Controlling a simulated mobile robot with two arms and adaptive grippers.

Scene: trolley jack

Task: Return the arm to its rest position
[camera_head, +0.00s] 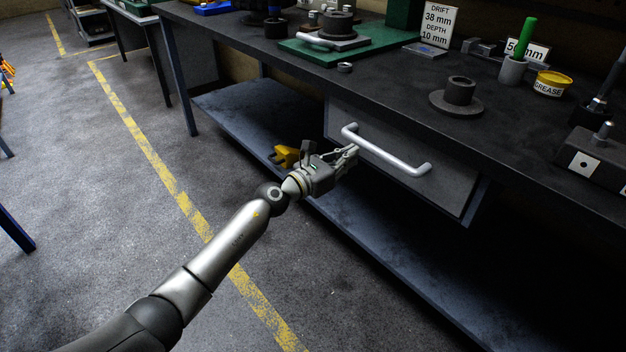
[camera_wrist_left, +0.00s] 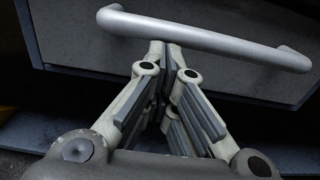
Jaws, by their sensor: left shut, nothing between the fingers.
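My left arm reaches in from the lower left of the head view. Its gripper (camera_head: 349,152) is at the front of a grey drawer (camera_head: 440,190) under the workbench. The gripper is shut and empty. In the left wrist view its fingertips (camera_wrist_left: 166,50) meet just below the drawer's silver bar handle (camera_wrist_left: 205,38). The handle also shows in the head view (camera_head: 385,153), to the right of the fingertips. The fingers are not around the handle; whether they touch it I cannot tell. My right gripper is not in view.
The dark workbench (camera_head: 545,140) holds a flanged part (camera_head: 459,97), a grease tin (camera_head: 552,84), a green-handled tool in a cup (camera_head: 513,70) and signs. A yellow object (camera_head: 287,155) is behind my wrist, near the lower shelf (camera_head: 250,120). The floor at left is open.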

